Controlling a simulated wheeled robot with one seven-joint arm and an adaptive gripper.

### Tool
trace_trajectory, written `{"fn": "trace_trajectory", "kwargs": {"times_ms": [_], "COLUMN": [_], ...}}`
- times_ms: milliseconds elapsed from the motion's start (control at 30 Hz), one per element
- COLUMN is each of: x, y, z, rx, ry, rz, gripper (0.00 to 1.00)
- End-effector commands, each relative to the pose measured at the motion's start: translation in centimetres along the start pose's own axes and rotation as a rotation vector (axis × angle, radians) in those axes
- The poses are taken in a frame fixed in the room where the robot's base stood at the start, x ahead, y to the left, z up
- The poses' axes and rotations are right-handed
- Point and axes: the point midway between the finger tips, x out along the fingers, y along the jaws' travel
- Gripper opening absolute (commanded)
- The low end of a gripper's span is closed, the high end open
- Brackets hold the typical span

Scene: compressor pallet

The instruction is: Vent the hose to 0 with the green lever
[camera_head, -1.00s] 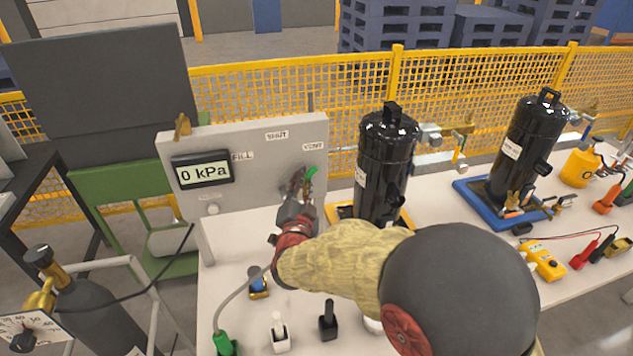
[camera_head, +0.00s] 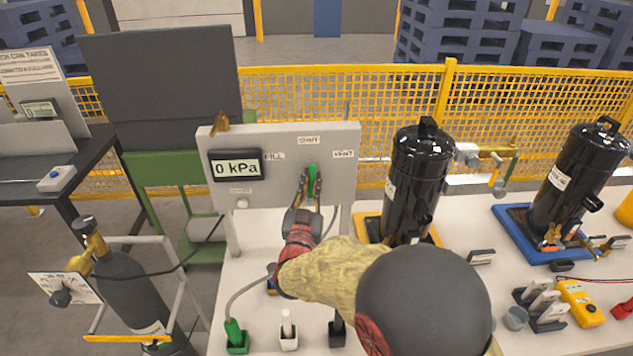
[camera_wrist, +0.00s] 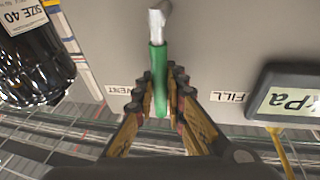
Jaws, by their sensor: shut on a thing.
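The green lever (camera_head: 312,176) stands upright on the grey panel (camera_head: 345,185), under the SHUT label (camera_head: 308,141) and between FILL and VENT. My gripper (camera_head: 311,188) is shut on the lever from the front. In the wrist view, the green handle (camera_wrist: 158,85) lies between the fingers of my gripper (camera_wrist: 162,90), with its silver end on the panel side. The display (camera_head: 237,166) on the panel reads 0 kPa. A grey hose (camera_head: 250,284) runs up from a green fitting (camera_head: 235,333) on the table; its upper end is hidden behind my arm.
A black compressor (camera_head: 418,175) stands right of the panel, another (camera_head: 572,180) farther right on a blue tray. A gas cylinder (camera_head: 130,290) is at lower left. Small white and black holders stand on the table's front. A yellow fence (camera_head: 375,100) runs behind.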

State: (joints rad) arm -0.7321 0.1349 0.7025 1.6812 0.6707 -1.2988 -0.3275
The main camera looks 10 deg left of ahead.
Motion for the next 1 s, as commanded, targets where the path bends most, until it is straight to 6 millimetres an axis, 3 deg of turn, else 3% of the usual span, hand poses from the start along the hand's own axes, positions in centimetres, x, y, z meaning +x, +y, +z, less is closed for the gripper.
{"fn": "trace_trajectory", "kwargs": {"times_ms": [633,667,1000], "x": [-0.10,-0.10,-0.09], "y": [-0.46,-0.46,-0.41], "z": [0.05,0.05,0.04], "rx": [-0.051,-0.051,-0.051], "ry": [0.009,0.009,0.010], "rz": [-0.014,-0.014,-0.013], "gripper": [0.00,0.13,0.32]}}
